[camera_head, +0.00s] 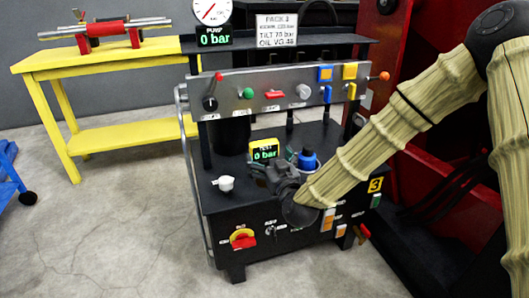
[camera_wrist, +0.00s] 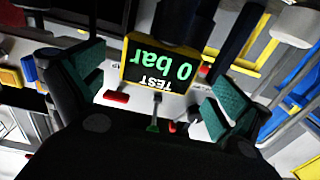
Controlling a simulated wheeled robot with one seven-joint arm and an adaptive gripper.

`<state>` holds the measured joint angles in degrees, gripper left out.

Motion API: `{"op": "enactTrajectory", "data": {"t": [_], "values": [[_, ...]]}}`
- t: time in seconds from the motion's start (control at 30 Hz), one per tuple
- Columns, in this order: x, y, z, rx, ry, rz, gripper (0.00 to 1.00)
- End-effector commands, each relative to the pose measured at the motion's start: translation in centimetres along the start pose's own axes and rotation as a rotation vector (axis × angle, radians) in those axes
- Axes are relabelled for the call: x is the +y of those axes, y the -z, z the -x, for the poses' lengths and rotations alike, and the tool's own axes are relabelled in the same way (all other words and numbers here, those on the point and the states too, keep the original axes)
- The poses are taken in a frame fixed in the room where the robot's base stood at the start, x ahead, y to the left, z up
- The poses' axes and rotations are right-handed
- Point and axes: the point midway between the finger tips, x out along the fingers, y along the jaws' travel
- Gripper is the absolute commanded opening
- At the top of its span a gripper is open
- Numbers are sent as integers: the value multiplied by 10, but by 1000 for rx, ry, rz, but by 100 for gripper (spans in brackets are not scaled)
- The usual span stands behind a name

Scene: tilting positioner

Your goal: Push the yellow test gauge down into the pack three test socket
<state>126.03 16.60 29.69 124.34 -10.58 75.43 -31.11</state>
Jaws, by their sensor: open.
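The yellow test gauge (camera_head: 264,150) has a dark display reading 0 bar in green. It stands over the deck of the black pack (camera_head: 215,205), just behind my gripper (camera_head: 268,175) in the head view. In the wrist view the gauge (camera_wrist: 160,62) appears upside down, its face toward the camera. My gripper (camera_wrist: 150,88) is open, with one teal-padded finger toward each side of the gauge; neither pad visibly touches it. The test socket and the gauge's lower end are hidden in the head view, so I cannot tell how deep the gauge sits.
A blue cap (camera_head: 307,158) stands close right of my gripper, and a white cap (camera_head: 224,183) stands to the left. A control panel (camera_head: 270,95) with levers and buttons rises behind. A red-yellow switch (camera_head: 243,238) is on the front. Open floor (camera_head: 110,220) lies left.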

Motion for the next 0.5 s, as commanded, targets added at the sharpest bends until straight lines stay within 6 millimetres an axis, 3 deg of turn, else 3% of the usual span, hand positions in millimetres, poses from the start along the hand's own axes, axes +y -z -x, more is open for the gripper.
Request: {"op": "enactTrajectory", "data": {"t": [0.2, 0.5], "values": [[0, 0, 41, -1, 1, -1, 100], [0, 0, 73, 0, -1, -1, 100]]}}
